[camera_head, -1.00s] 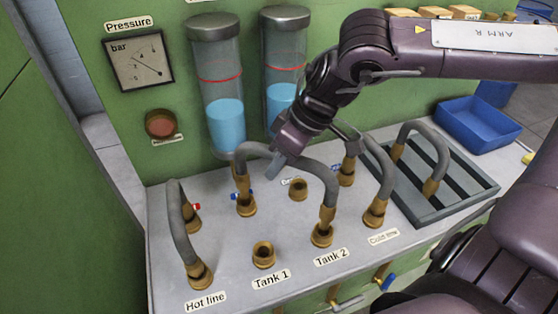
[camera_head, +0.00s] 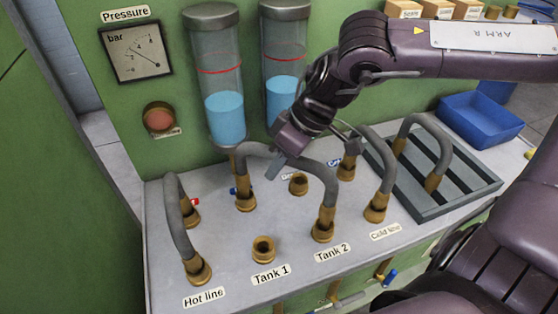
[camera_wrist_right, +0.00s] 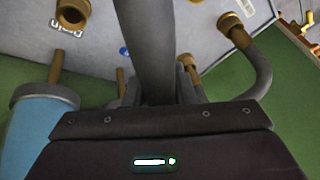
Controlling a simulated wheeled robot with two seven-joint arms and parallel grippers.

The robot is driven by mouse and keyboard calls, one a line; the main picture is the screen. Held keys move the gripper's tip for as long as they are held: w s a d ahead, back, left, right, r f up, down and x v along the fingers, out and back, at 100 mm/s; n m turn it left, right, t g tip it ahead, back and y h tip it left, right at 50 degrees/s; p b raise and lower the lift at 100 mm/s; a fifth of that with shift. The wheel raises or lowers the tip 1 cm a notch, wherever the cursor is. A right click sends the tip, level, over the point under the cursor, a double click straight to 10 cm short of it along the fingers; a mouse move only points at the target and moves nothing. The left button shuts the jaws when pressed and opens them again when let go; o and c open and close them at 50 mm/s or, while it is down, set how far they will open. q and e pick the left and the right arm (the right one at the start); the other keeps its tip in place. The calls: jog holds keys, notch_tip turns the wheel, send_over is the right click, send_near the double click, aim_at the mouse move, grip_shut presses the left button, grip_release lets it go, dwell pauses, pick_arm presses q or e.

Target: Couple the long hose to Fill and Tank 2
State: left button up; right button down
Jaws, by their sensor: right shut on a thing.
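The long grey hose (camera_head: 310,166) arches between two brass ports, its brass ends pointing down. Its front end (camera_head: 326,218) stands in the port behind the Tank 2 label (camera_head: 332,252) and looks seated. Its rear end (camera_head: 243,188) stands at the rear-left port (camera_head: 246,204), whose label is hidden, so I cannot read Fill there. My right gripper (camera_head: 276,166) is shut on the hose near the top of its arch. In the right wrist view the hose (camera_wrist_right: 145,45) runs up from between the jaws. My left gripper is out of view.
The Tank 1 port (camera_head: 263,249) and a rear middle port (camera_head: 298,184) are empty. Shorter hoses stand at Hot line (camera_head: 178,220) and Cold line (camera_head: 385,180). A slatted tray (camera_head: 480,188) holds another hose. A blue bin (camera_head: 480,118) is behind it.

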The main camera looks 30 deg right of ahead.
jog(key=shift+f+b, duration=0.7)
jog(key=shift+f, duration=0.25)
jog(key=c, duration=1.1)
grip_release()
jog(key=shift+b+v, duration=0.3)
jog(key=shift+v, duration=3.65)
